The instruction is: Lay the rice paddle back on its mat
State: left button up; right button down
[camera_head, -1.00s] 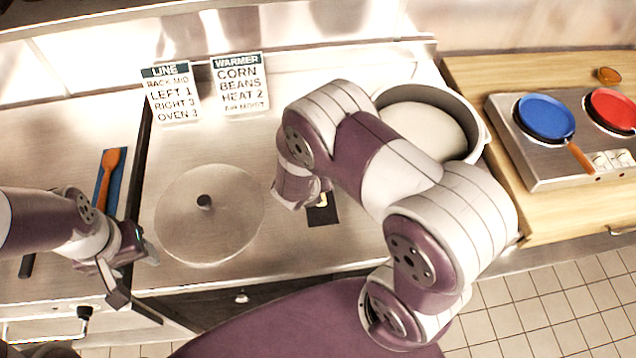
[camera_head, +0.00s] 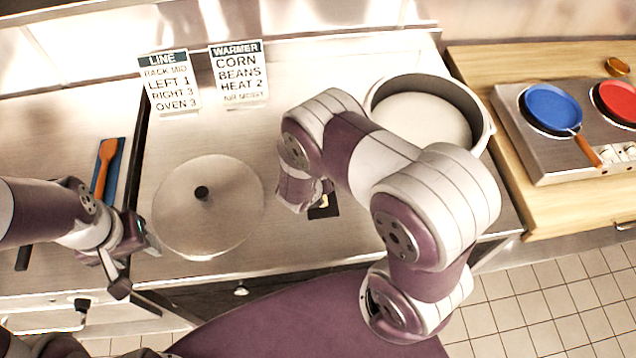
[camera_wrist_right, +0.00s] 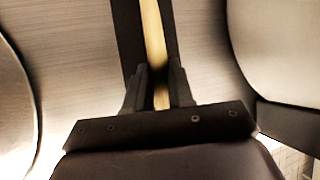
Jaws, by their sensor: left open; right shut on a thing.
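The rice paddle (camera_wrist_right: 153,40) shows in the right wrist view as a narrow pale wooden strip. My right gripper (camera_wrist_right: 159,88) is shut on it. A dark mat (camera_wrist_right: 127,40) lies under it along the same line; whether the paddle touches the mat I cannot tell. In the head view, the dark mat (camera_head: 325,212) shows partly on the steel counter beside my right wrist, with a small pale bit of the paddle over it. My right arm hides the rest. My left gripper (camera_head: 140,266) is open and empty near the counter's front edge.
A round lid (camera_head: 225,215) lies left of the mat, and a large pot (camera_head: 480,125) stands at the back right. An orange spatula (camera_head: 103,170) lies on a blue mat (camera_head: 118,170) at the far left. Two signs stand behind; a hob (camera_head: 545,165) is at right.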

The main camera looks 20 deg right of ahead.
jog(key=c, duration=1)
grip_release()
jog(key=shift+s+a+r, duration=0.1)
